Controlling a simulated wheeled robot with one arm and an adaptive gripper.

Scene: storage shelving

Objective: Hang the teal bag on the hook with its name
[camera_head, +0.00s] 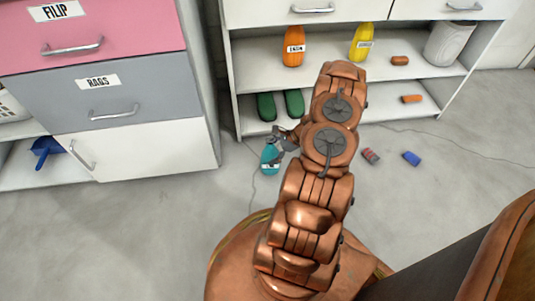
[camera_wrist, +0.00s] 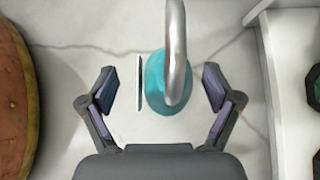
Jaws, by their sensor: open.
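The teal bag (camera_head: 269,157) is low over or on the floor in front of the shelving, with a white name label too small to read. My gripper (camera_head: 285,142) is beside its top in the head view. In the wrist view my gripper (camera_wrist: 161,92) is open, one finger on each side of the teal bag (camera_wrist: 157,98), with gaps on both sides. The bag's grey handle loop (camera_wrist: 177,45) rises towards the camera, and its label shows edge-on. I cannot see any hook in either view.
Drawers labelled FILIP (camera_head: 57,11) and RAGS (camera_head: 98,82) stand left. The open shelf unit (camera_head: 340,74) holds an orange bottle (camera_head: 293,46), a yellow bottle (camera_head: 361,42) and green shoes (camera_head: 267,107). A red item (camera_head: 371,156) and a blue item (camera_head: 411,158) lie on the floor.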

